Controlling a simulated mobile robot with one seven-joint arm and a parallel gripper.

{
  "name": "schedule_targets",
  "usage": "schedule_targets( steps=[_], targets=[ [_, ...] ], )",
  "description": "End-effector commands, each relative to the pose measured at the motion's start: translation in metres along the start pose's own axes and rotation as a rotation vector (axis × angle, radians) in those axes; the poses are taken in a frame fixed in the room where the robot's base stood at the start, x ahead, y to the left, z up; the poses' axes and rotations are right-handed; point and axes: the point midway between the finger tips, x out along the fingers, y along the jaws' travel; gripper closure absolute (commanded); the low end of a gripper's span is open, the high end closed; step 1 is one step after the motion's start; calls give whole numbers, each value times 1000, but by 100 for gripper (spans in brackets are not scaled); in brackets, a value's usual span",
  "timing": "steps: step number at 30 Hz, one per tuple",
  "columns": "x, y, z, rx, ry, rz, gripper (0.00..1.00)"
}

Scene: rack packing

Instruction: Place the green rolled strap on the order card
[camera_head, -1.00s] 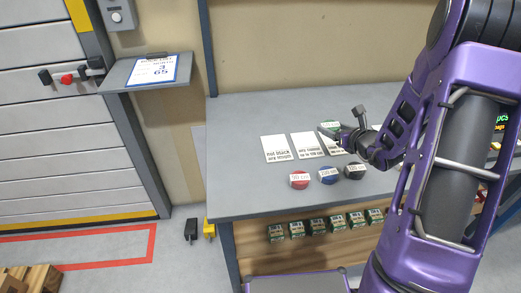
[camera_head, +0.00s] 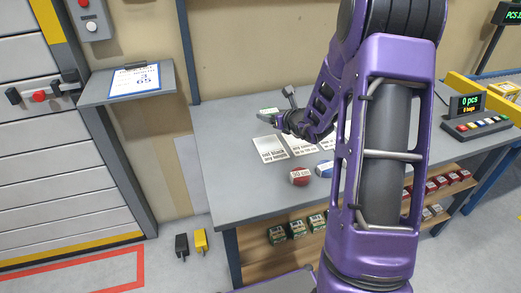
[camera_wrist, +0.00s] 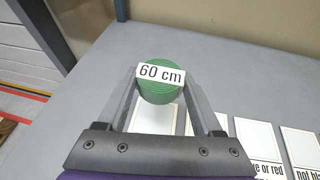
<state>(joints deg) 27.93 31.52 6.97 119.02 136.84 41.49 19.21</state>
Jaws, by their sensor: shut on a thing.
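The green rolled strap (camera_wrist: 160,97) has a white "60 cm" label across it. My gripper (camera_wrist: 160,84) is shut on it, with one finger at each side. In the head view the strap (camera_head: 268,112) is at the tip of my gripper (camera_head: 276,118), over the table's back left part and apparently above the tabletop. White printed cards lie in a row on the table: a left card (camera_head: 270,149), a middle card (camera_head: 299,144) and a third partly behind my arm. In the wrist view a card (camera_wrist: 154,119) shows just below the strap. Which one is the order card I cannot tell.
A clipboard sheet (camera_head: 134,82) rests on a side shelf (camera_head: 100,96). A counter display (camera_head: 467,104) stands at right. The table's left part is clear.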

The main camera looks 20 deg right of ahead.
Motion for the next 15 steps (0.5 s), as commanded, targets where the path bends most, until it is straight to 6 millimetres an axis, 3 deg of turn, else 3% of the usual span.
schedule_targets(
  steps=[9, 15],
  targets=[
    [19, -1, -46, 6, 3, -1, 89],
    [26, -1, -60, 3, 0, -2, 89]
  ],
)
